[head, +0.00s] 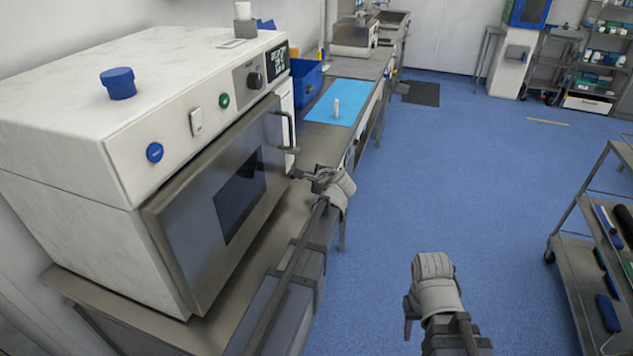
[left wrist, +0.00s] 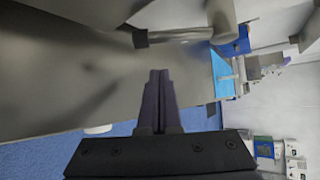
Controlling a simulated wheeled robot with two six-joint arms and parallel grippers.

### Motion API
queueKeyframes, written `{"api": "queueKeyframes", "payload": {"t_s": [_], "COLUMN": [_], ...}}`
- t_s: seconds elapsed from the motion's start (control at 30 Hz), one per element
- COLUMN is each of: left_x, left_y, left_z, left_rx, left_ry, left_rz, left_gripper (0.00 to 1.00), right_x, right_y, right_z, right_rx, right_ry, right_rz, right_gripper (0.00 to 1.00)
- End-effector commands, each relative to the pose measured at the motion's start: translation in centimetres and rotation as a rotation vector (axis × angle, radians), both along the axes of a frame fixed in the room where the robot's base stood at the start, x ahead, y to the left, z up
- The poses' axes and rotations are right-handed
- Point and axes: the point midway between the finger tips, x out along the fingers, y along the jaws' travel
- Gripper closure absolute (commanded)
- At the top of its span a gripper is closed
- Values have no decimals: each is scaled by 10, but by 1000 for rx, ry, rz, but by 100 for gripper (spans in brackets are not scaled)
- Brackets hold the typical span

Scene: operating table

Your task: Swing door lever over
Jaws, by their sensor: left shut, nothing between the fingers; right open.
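The steel door (head: 215,205) with a dark window is on the front of a white machine, at the left of the head view. It looks closed. Its grey lever (head: 288,130) is at the door's right edge, and it also shows in the left wrist view (left wrist: 175,37). My left gripper (head: 298,174) is just below the lever, apart from it. Its fingers are together and empty in the left wrist view (left wrist: 158,78). My right gripper (head: 408,316) is low over the floor, away from the machine, and open; its fingertips are partly hidden.
The machine (head: 70,150) stands on a steel counter (head: 115,325). A blue mat (head: 322,103) with a small white bottle (head: 336,108) and a blue bin (head: 306,82) lie farther back. A steel cart (head: 565,270) stands at the right. The blue floor between is clear.

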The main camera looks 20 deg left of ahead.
Motion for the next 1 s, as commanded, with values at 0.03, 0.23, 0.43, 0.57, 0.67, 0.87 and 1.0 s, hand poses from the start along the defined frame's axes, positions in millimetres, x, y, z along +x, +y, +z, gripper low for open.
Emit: {"api": "queueKeyframes", "payload": {"t_s": [0.03,0.23,0.43,0.57,0.67,0.87,1.0], "left_x": [-10,-21,-22,-22,-22,-23,-24], "left_y": [4,12,14,14,14,14,14], "left_z": [10,16,17,17,17,21,20], "left_rx": [0,0,0,0,-1,-1,-2], "left_ry": [-1,1,0,0,1,29,59], "left_rz": [1,1,0,0,0,1,2], "left_gripper": [100,100,100,100,100,100,100], "right_x": [0,0,0,0,0,0,0], "right_y": [0,0,0,0,0,0,0], "right_z": [10,16,17,17,17,25,29], "right_rx": [0,0,0,0,0,0,0], "right_ry": [0,0,0,0,0,0,0], "right_rz": [0,0,0,0,0,0,0], "right_gripper": [55,55,55,55,55,55,55]}}
